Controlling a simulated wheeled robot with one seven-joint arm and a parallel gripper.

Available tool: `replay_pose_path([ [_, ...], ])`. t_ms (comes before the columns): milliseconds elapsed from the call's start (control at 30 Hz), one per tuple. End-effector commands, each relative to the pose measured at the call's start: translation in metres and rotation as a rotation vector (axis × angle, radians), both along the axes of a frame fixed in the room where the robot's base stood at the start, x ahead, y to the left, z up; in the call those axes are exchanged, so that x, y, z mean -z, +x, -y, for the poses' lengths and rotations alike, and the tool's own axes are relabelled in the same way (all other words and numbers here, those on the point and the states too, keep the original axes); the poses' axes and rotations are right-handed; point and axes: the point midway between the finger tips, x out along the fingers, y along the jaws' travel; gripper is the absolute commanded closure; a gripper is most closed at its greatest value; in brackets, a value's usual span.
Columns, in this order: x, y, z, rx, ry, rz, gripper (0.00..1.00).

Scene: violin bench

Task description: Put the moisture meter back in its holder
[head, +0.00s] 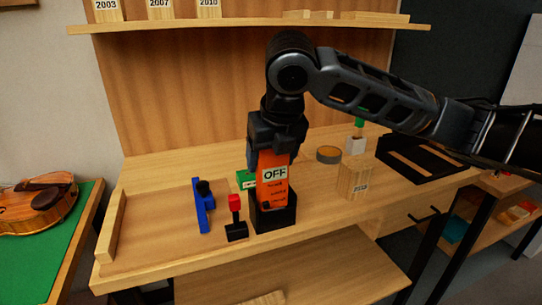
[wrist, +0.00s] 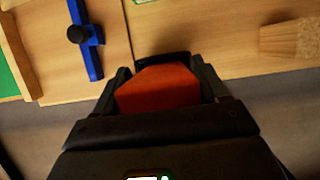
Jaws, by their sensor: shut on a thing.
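The moisture meter (head: 273,187) is an orange upright block with a label reading OFF. Its lower end is at the black holder (head: 273,215) on the bench and appears to be inside the holder's opening. My gripper (head: 272,155) is above it, pointing down, shut on the meter's upper part. In the wrist view the meter's orange top (wrist: 158,88) lies between the two fingers. A bit of black edge, likely the holder, shows beyond it. How deep the meter sits in the holder is hard to tell.
A blue clamp-like tool (head: 203,205) and a black stand with a red top (head: 236,218) are left of the holder. A wooden block (head: 354,178), a round tin (head: 328,154) and a black tray (head: 425,157) are to the right. A shelf (head: 250,22) runs above.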

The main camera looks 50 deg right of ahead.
Motion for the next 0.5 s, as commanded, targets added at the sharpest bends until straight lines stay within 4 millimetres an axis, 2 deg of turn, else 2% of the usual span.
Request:
replay_pose_path([
  [300,0.0096,0.0001,0.0002,0.000,-0.001,0.001,0.67],
  [333,0.0091,0.0001,0.0002,0.000,-0.001,0.001,0.27],
  [500,0.0084,0.0000,0.0001,0.000,0.000,0.000,0.10],
])
